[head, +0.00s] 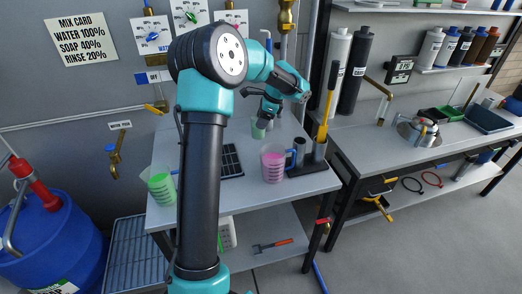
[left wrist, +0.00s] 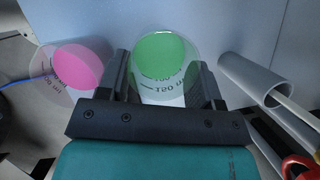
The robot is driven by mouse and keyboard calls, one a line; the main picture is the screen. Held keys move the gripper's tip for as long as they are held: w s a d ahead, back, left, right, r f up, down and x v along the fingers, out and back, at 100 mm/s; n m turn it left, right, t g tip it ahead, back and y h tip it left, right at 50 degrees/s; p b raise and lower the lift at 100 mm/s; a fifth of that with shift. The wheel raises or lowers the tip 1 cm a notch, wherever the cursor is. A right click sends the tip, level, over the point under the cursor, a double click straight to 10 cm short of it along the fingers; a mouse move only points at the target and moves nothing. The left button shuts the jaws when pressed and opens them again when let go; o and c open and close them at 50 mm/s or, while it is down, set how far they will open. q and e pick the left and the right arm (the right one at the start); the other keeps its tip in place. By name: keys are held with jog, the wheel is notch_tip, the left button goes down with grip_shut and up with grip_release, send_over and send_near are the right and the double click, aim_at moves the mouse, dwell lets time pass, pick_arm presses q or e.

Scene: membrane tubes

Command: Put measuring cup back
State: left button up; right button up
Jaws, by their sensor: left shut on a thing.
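A clear measuring cup with green liquid (left wrist: 163,55) sits between the fingers of my left gripper (left wrist: 165,82), which is shut on it. In the head view the gripper (head: 264,117) is at the back of the middle bench, with the green cup (head: 258,131) partly showing below it. I cannot tell whether the cup touches the bench. A measuring cup with pink liquid (head: 273,163) stands nearer the bench front; it also shows at left in the left wrist view (left wrist: 72,72). Another green-filled cup (head: 159,186) stands at the bench's left edge. My right gripper is not in view.
A dark grid pad (head: 231,160) lies on the bench. A grey cup (head: 299,152) and a stand with a yellow lever (head: 327,100) are at its right. A grey tube (left wrist: 250,82) is right of my gripper. A blue drum (head: 50,240) stands at left.

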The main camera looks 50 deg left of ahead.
aim_at(262, 131)
pick_arm(q)
notch_tip(262, 131, down, 6)
jog(key=shift+r, duration=0.1)
dwell(0.4)
jog(key=shift+f, duration=1.9)
jog(key=shift+f, duration=0.15)
jog(key=o, duration=1.1)
jog(key=shift+c, duration=0.2)
jog(key=v, duration=1.2)
